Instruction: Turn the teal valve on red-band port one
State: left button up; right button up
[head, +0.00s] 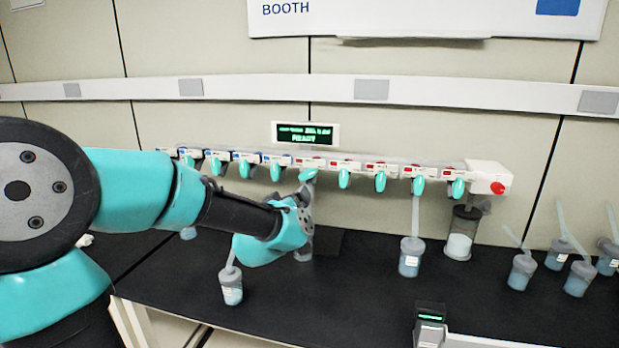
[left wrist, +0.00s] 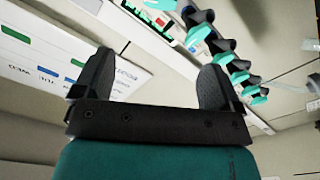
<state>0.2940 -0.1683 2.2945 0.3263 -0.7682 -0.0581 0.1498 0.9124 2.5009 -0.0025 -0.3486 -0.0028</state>
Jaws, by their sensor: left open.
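A white manifold rail (head: 400,166) runs along the back wall, with teal valves hanging under blue-marked ports on the left and red-marked ports on the right. The leftmost red-marked port has a teal valve (head: 308,175), which looks tilted compared with the hanging ones. My left gripper (head: 305,192) is just below this valve, pointing up at the rail. Whether it touches the valve is hidden. In the left wrist view the left gripper (left wrist: 152,78) is open with nothing seen between its fingers. Several teal valves (left wrist: 239,78) show to the right of the fingers there. My right gripper is not in view.
A display (head: 306,135) stands above the rail. Several flasks (head: 521,270) stand at the right. A red knob (head: 497,188) is at the rail's right end.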

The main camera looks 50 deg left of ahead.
aim_at(307, 176)
pick_arm(q)
jog(key=x, duration=1.7)
jog(key=shift+w+a, duration=0.15)
jog(key=shift+c, duration=0.4)
jog(key=c, duration=0.8)
jog(key=shift+c, duration=0.2)
jog(key=n, duration=0.5)
jog(key=shift+n, duration=0.4)
jog(key=o, duration=0.9)
